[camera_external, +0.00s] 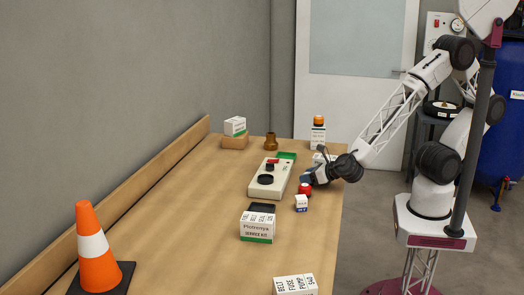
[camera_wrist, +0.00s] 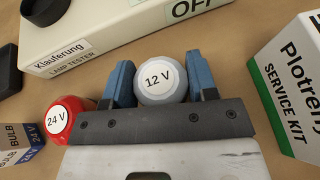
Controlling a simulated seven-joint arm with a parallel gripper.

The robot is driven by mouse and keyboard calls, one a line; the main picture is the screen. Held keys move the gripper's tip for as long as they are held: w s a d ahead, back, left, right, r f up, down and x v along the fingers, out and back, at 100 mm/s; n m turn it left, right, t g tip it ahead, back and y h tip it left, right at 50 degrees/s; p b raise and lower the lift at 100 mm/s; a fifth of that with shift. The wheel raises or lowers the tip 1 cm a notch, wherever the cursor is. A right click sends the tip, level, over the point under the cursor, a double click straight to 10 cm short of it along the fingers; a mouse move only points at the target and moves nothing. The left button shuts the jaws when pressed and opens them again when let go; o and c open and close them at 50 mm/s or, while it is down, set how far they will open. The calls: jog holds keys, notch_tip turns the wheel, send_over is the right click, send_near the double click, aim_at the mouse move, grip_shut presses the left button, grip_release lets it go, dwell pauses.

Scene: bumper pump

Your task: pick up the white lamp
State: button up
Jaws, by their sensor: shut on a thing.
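The white lamp (camera_wrist: 162,82) is a round bulb labelled 12 V. In the wrist view it sits between the two blue fingers of my gripper (camera_wrist: 159,65), which is shut on it.
The lamp tester (camera_wrist: 100,38) lies just beyond the fingers, also in the external view (camera_external: 262,188). A service kit box (camera_wrist: 286,88) stands right of my gripper in the wrist view. A small bulb box (camera_external: 301,203) is near the red lamp. An orange cone (camera_external: 98,272) stands at front left.

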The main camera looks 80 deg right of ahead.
jog(key=shift+r, duration=0.15)
jog(key=shift+r, duration=1.45)
jog(key=shift+s+d+r, duration=0.1)
jog(key=shift+s+r, duration=0.1)
jog(key=shift+s, duration=0.15)
jog(key=s+d, duration=0.2)
jog(key=s, duration=0.5)
jog(key=s+d+r, duration=0.1)
jog(key=s+d, duration=0.2)
jog(key=s, duration=0.4)
jog(key=shift+s+r, duration=0.2)
jog(key=shift+s, duration=0.05)
jog(key=shift+w, duration=0.15)
